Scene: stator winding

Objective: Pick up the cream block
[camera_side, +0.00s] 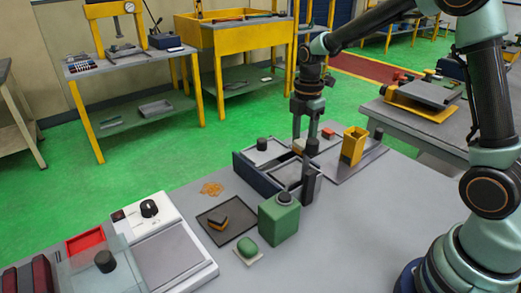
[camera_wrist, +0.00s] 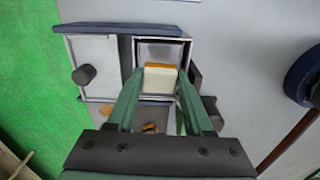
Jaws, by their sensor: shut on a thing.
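The cream block (camera_wrist: 161,79) shows in the wrist view between the tips of my two green fingers, with an orange strip along its far edge. My gripper (camera_wrist: 160,82) is shut on it, one finger on each side. The block is over or inside the open right compartment of a two-part tray (camera_wrist: 160,52); I cannot tell whether it touches the floor. In the side view my gripper (camera_side: 304,150) reaches down at the same tray (camera_side: 250,174), and I cannot make out the block there.
The tray's left compartment has a pale lid with a dark knob (camera_wrist: 84,74). In the side view, a green canister (camera_side: 278,220) stands in front of the tray and a yellow holder (camera_side: 353,146) stands to the right. The bench's front right is clear.

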